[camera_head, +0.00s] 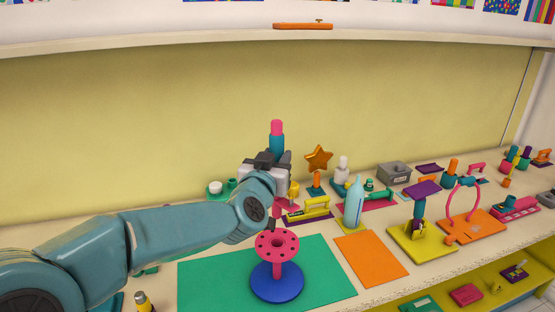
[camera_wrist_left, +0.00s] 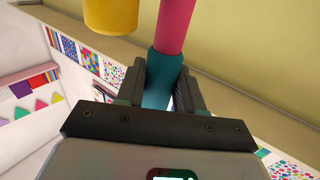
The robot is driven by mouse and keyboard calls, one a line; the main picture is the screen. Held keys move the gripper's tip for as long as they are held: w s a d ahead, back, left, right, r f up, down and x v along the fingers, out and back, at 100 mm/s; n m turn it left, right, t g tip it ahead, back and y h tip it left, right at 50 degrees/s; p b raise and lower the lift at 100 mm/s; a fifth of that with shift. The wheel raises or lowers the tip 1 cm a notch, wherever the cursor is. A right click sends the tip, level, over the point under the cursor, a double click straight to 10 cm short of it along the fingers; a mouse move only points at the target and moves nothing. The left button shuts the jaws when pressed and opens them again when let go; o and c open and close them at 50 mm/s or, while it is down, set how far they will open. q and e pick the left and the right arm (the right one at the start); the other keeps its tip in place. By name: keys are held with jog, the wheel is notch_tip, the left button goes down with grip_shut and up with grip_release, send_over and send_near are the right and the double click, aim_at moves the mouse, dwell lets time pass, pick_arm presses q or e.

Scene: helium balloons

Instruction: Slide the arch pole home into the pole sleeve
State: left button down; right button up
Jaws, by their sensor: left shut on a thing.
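The arch pole (camera_head: 277,128), pink with a teal band, stands roughly upright in my left gripper (camera_head: 275,163). In the left wrist view the pole's teal part (camera_wrist_left: 160,78) sits between the two dark fingers of the gripper (camera_wrist_left: 160,88). A pink stand (camera_head: 277,243) with a holed round top and a blue round base (camera_head: 277,282) is directly below; it appears to be the pole sleeve. The pole's pink lower part shows under the gripper, just above or at the stand's top; whether it is inside cannot be told. My right gripper is not in view.
The stand is on a green mat (camera_head: 210,278), with an orange mat (camera_head: 370,258) to its right. A pale blue bottle (camera_head: 354,203), a gold star (camera_head: 318,158) and several small stations crowd the bench behind and right. A yellow cylinder (camera_wrist_left: 110,14) shows in the wrist view.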

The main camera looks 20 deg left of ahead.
pick_arm(q)
jog(key=b, duration=0.5)
send_over(276, 212)
jog(key=f, duration=0.6)
jog(key=shift+w+a, duration=0.1)
jog(key=shift+w, duration=0.15)
jog(key=shift+w+f+b, duration=0.1)
jog(key=shift+f+b, duration=0.65)
jog(key=shift+f, duration=0.15)
jog(key=shift+r, duration=0.1)
jog(key=shift+f+b, duration=2.9)
jog(key=shift+f, duration=0.4)
jog(key=c, duration=0.6)
grip_release()
jog(key=shift+c, duration=0.2)
